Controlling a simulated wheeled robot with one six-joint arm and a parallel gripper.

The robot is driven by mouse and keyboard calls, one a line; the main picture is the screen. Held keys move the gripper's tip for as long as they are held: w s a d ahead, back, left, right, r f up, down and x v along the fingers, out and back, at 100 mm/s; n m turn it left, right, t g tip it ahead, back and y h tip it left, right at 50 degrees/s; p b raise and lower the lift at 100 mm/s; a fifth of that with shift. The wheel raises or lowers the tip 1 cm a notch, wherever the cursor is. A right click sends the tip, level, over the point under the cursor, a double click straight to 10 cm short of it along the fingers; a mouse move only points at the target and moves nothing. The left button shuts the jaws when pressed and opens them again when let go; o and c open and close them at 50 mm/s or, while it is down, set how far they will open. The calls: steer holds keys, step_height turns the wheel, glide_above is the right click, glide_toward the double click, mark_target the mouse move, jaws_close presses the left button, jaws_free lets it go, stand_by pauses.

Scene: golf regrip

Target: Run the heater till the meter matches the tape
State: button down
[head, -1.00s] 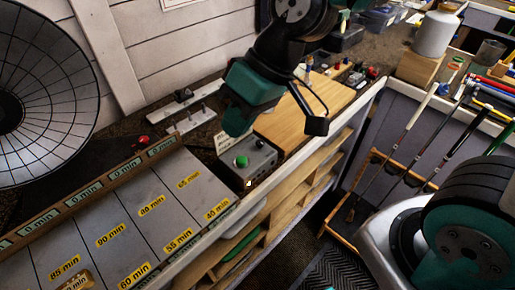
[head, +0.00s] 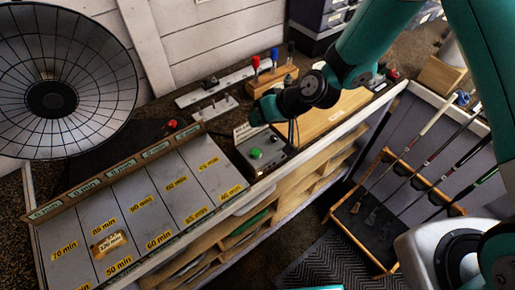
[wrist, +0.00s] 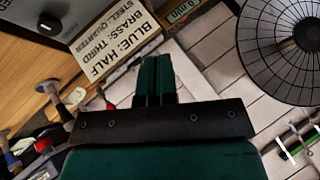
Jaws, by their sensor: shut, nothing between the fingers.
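The round wire-fronted heater dish (head: 52,98) stands at the left; it also shows in the wrist view (wrist: 290,50). A red button (head: 172,124) sits near it on the bench. A grey tray (head: 133,240) has lanes marked with yellow minute tapes (head: 142,203). A grey box with a green button (head: 256,153) stands right of the tray. My gripper (head: 258,112) is above and behind this box. Its teal fingers (wrist: 155,75) are shut together and empty.
A card sign (wrist: 118,45) reads blue half, brass third, steel quarter. A wooden tag (head: 109,245) lies in a tray lane. Red and blue-handled tools (head: 264,64) stand behind my gripper. A wooden board (head: 330,118) lies right, and a golf club rack (head: 385,215) stands on the floor.

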steer(key=shift+s+a+f, duration=0.1)
steer(key=shift+a, duration=0.1)
steer(key=b, duration=0.5)
glide_above(257, 150)
step_height(257, 150, down, 8)
steer(key=shift+s+r, duration=0.1)
steer(key=shift+r, duration=0.05)
steer(key=shift+f+b, duration=0.45)
steer(key=shift+b, duration=0.05)
steer(key=shift+f, duration=0.1)
stand_by(1.3)
steer(key=shift+f+b, duration=0.3)
steer(key=shift+b, duration=0.2)
steer(key=shift+f+b, duration=0.55)
stand_by(0.4)
steer(key=shift+r, duration=0.1)
steer(key=shift+r+p, duration=0.6)
steer(key=shift+r, duration=0.25)
